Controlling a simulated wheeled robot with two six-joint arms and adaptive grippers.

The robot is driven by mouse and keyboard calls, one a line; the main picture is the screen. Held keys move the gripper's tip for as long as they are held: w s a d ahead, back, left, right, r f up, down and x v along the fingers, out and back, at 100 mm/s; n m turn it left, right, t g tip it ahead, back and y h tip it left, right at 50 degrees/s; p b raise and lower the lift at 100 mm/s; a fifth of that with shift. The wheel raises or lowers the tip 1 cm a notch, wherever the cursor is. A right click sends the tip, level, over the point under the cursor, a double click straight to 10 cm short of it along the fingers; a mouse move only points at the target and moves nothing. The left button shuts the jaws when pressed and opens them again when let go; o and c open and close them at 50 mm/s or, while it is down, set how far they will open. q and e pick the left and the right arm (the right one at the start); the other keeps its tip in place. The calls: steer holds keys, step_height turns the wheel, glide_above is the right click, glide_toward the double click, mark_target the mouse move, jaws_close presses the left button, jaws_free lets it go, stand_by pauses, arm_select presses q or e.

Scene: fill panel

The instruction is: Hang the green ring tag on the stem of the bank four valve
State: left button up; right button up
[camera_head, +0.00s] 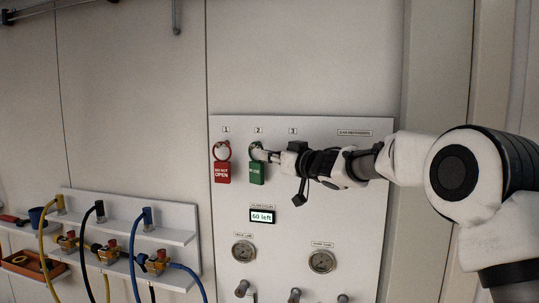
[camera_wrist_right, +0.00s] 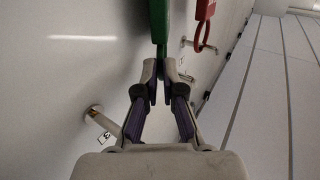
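The green ring tag (camera_head: 257,172) hangs upright at the position marked 2 on the white panel. My right gripper (camera_head: 268,155) reaches in from the right at its ring. The bank four valve is not visible; my right arm covers the panel right of the number 3. My left gripper is not in view.
A red tag (camera_head: 222,173) reading "DO NOT OPEN" hangs at position 1, close left of the green one. A bare stem (camera_wrist_right: 93,115) by the label 3 shows in the wrist view. A display (camera_head: 262,216) and gauges (camera_head: 244,251) sit lower; shelves with hoses stand left.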

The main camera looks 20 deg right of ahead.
steer(key=shift+o, duration=1.2)
steer(key=shift+s+a+r, duration=0.1)
steer(key=b+v, duration=0.5)
steer(key=v, duration=0.7)
